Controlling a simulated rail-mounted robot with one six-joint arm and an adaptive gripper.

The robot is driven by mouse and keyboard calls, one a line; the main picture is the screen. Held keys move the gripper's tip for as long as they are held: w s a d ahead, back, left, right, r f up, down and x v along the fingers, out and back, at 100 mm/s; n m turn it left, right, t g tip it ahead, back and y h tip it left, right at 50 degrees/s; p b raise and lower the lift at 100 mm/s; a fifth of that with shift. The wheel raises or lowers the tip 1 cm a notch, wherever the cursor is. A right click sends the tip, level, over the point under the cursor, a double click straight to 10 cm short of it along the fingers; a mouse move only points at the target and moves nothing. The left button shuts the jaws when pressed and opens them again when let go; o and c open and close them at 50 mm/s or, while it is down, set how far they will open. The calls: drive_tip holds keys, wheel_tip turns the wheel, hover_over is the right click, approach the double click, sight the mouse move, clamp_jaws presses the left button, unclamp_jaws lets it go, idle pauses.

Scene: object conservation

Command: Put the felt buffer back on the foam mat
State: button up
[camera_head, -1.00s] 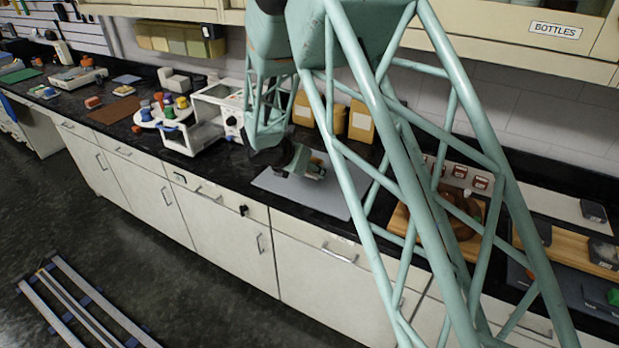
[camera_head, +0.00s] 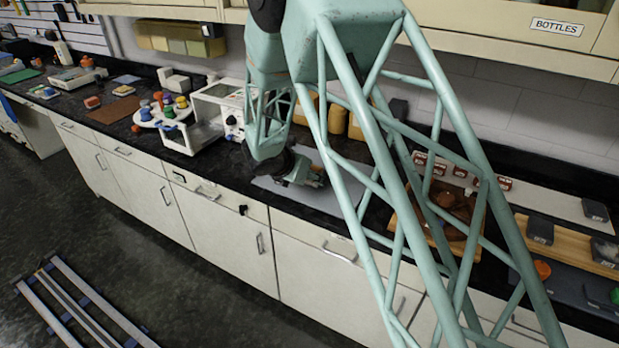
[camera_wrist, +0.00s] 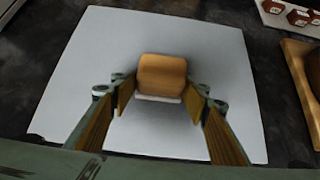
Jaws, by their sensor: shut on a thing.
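The felt buffer (camera_wrist: 162,74) shows in the wrist view as a tan, rounded wooden block with a thin white layer along its lower edge. It lies between the fingers of my gripper (camera_wrist: 160,95), which is shut on it. The foam mat (camera_wrist: 85,60) is a light grey square directly behind and below the buffer. In the head view, my gripper (camera_head: 308,180) is low over the foam mat (camera_head: 330,205) on the dark counter. The buffer is hard to make out there. I cannot tell whether its underside touches the mat.
A wooden tray (camera_head: 437,240) with brown items is right of the mat. Small red-brown labelled blocks (camera_wrist: 298,17) stand behind it. A white open-fronted device (camera_head: 205,112) and a carousel of coloured pieces (camera_head: 160,115) are to the left. The mat's visible surface is otherwise clear.

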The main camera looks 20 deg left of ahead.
drive_tip(key=shift+s+d+f+b, duration=0.1)
drive_tip(key=shift+s+f+b, duration=0.15)
drive_tip(key=shift+f+b, duration=0.3)
drive_tip(key=o, duration=0.9)
drive_tip(key=shift+w+f, duration=0.1)
drive_tip(key=shift+f, duration=0.2)
drive_tip(key=shift+d, duration=0.1)
drive_tip(key=shift+f, duration=0.1)
drive_tip(key=shift+s+r+p, duration=0.2)
drive_tip(key=shift+p, duration=0.15)
drive_tip(key=shift+a+r+p, duration=0.25)
drive_tip(key=shift+r+p, duration=0.3)
drive_tip(key=shift+r, duration=0.05)
drive_tip(key=v, duration=0.6)
drive_tip(key=p+v, duration=0.1)
drive_tip(key=v, duration=0.5)
drive_tip(key=shift+w+r, duration=0.2)
drive_tip(key=shift+w, duration=0.05)
